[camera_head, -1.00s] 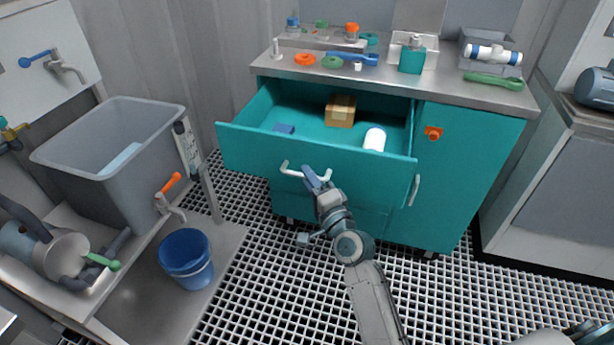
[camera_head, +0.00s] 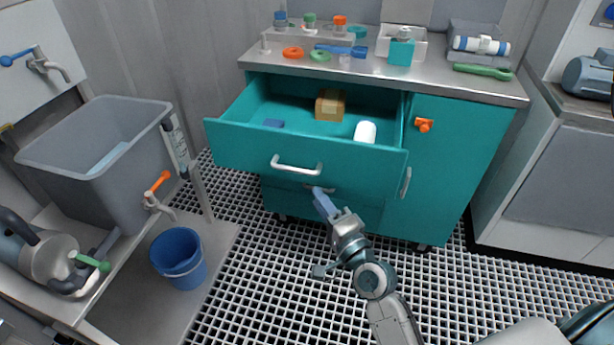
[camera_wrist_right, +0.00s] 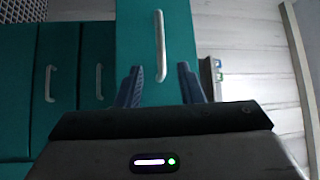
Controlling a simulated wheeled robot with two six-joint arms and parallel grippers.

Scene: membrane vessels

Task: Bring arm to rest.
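My right gripper (camera_head: 324,203) is in front of the teal cabinet, below and right of the pulled-out top drawer's handle (camera_head: 297,165). In the right wrist view the two blue fingers of the right gripper (camera_wrist_right: 160,86) stand apart with nothing between them. The drawer handle (camera_wrist_right: 160,46) shows beyond the fingertips, clear of them. My left gripper is not in view.
The cabinet top (camera_head: 430,78) carries bottles, rings and tools. A grey sink (camera_head: 60,155) and a blue bucket (camera_head: 178,258) stand at the left. The grating floor (camera_head: 270,290) around my right arm is clear. The drawer front juts out above the gripper.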

